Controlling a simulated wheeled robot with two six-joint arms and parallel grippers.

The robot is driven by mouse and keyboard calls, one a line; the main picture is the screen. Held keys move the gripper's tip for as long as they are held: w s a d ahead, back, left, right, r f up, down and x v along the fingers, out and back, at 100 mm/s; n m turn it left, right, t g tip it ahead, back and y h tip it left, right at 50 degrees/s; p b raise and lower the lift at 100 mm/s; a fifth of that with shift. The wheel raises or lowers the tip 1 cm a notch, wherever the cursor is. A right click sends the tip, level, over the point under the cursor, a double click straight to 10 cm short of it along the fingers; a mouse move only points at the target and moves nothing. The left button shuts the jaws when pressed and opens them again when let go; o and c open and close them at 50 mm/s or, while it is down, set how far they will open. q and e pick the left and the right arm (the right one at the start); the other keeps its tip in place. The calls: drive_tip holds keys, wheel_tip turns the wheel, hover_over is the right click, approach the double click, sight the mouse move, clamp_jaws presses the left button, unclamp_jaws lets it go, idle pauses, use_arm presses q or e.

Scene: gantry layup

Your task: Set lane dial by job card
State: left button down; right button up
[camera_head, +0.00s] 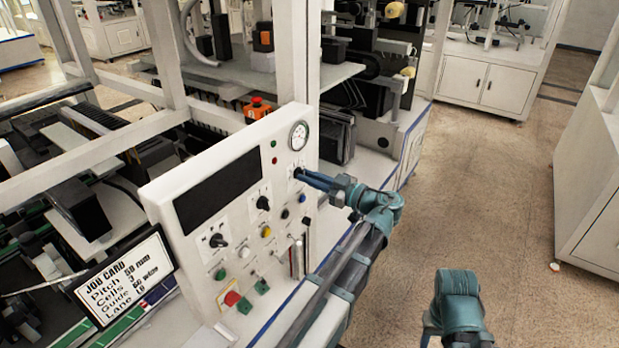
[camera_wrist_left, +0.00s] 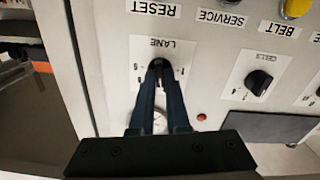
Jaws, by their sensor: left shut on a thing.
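The white control panel (camera_head: 170,215) stands upright at the middle, with several dials. The lane dial (camera_head: 297,171) is at its upper right, below a round gauge. My left gripper (camera_head: 306,176) reaches it from the right and is shut on its black knob. In the left wrist view the fingers (camera_wrist_left: 160,80) close on the lane dial knob (camera_wrist_left: 159,64) under an upside-down LANE label; the fingers hide its pointer. The job card (camera_head: 124,274) leans at the panel's lower left, listing pitch, cells, guide and lane; the lane value is hard to read. My right arm shows at lower right, its fingertips out of view.
The cells dial (camera_wrist_left: 259,82) sits beside the lane dial; another black dial (camera_head: 218,240) is further left. Buttons, small levers and a dark display (camera_head: 218,187) share the panel. An orange emergency-stop box (camera_head: 257,108) stands behind it.

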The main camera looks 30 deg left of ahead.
use_arm(q)
drive_tip(key=shift+w+f+m, duration=0.1)
drive_tip(key=shift+m, duration=10)
drive_tip(key=c, duration=0.9)
unclamp_jaws()
drive_tip(key=s+d, duration=0.1)
drive_tip(key=d, duration=1.2)
drive_tip(key=shift+d, duration=0.4)
